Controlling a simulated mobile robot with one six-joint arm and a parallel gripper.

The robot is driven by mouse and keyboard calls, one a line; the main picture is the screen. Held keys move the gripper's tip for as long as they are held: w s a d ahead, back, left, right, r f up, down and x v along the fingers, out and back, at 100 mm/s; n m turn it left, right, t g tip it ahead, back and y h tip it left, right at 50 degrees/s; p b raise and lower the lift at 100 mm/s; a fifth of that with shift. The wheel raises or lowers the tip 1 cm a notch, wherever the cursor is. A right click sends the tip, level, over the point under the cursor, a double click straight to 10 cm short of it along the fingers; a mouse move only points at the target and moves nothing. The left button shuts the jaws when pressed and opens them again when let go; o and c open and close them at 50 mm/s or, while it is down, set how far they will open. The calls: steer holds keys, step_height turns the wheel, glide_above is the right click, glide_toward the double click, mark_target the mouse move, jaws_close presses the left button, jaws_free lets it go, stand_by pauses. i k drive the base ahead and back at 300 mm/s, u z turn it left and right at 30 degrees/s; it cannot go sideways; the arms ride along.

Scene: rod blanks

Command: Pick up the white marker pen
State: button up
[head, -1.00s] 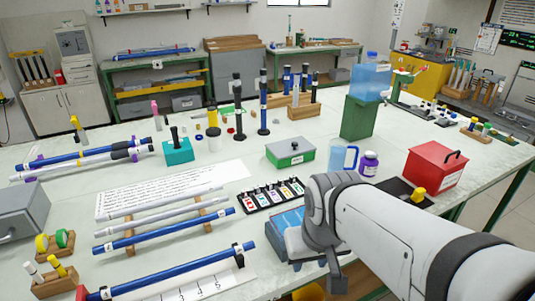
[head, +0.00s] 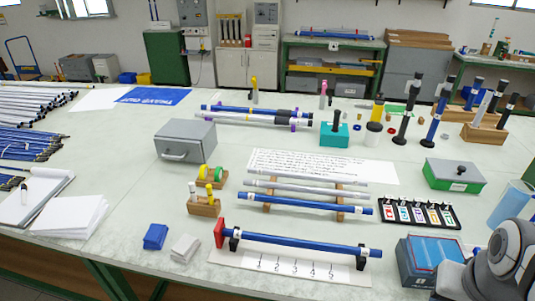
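A white marker pen (head: 192,188) stands upright in a small wooden block (head: 204,208), left of the middle of the head view. A yellow marker (head: 209,193) stands beside it in the same block. The end of my arm with my gripper (head: 452,279) shows at the lower right corner, partly cut off by the frame. It is well to the right of the pen, beyond the ruled board and next to a blue box. Its fingers cannot be made out, and I see nothing held.
Behind the block are yellow and green tape rolls (head: 212,175) and a grey metal box (head: 186,142). Rods on a rack (head: 310,203) and a blue rod on a ruled board (head: 300,244) lie between arm and pen. Blue (head: 155,237) and grey cloths lie in front.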

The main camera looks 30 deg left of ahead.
mark_target(192, 185)
steer(key=z, duration=1.1)
steer(key=k, duration=1.4)
steer(key=u, duration=2)
steer(key=i, duration=1)
steer(key=z, duration=1.05)
